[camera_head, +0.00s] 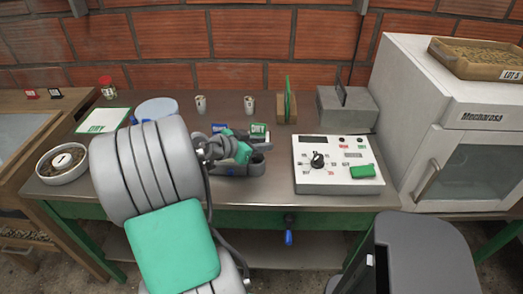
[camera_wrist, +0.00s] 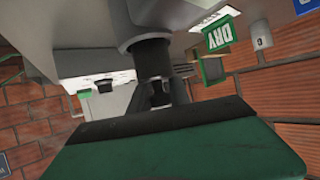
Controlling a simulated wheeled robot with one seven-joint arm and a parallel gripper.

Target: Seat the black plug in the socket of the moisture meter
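The moisture meter appears to be the white box (camera_head: 338,165) with a black dial and small coloured marks, right of centre on the bench. A green piece (camera_head: 366,172) is at its near right corner. It shows upside down in the wrist view (camera_wrist: 108,80), at left. My gripper (camera_head: 236,152) is left of the meter, above the bench beside a grey holder (camera_head: 258,165). My arm partly covers it. In the wrist view, a dark part (camera_wrist: 158,92) is at the centre. I cannot make out the black plug, the socket, or whether the fingers hold anything.
A grey box (camera_head: 347,110) stands behind the meter, and a white oven (camera_head: 440,125) stands close on its right. Two small cups (camera_head: 249,104) and a green-edged upright piece (camera_head: 288,100) are at the back. A DRY sign (camera_head: 260,131) stands near my gripper. A round dish (camera_head: 62,162) is at left.

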